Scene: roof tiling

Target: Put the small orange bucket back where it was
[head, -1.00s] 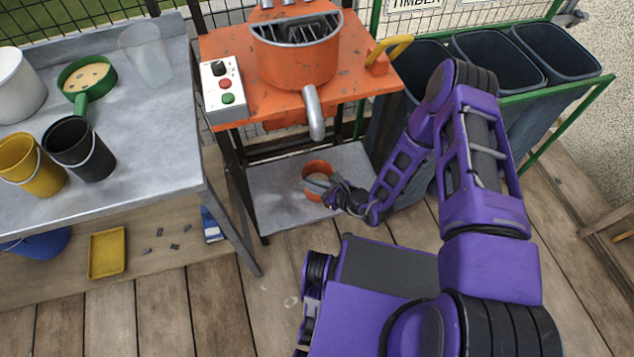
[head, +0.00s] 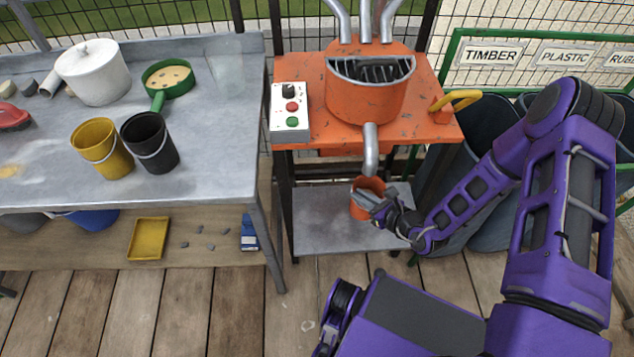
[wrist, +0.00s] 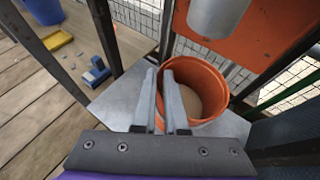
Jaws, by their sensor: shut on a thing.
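The small orange bucket (head: 362,208) is upright on or just above the grey lower shelf (head: 318,226) of the orange machine, below its metal spout (head: 371,150). In the wrist view the bucket (wrist: 207,72) shows a pale beige inside. My gripper (head: 366,197) reaches in from the right and is shut on the bucket's near rim. In the wrist view its two fingers (wrist: 167,88) straddle the near-left wall. I cannot tell whether the bucket's base touches the shelf.
The orange mixing machine (head: 365,100) with a control box (head: 290,112) stands above the shelf. The grey workbench (head: 215,120) at left holds a yellow bucket (head: 102,148), a black bucket (head: 150,142) and a green sieve (head: 168,80). Dark bins (head: 478,165) stand at right.

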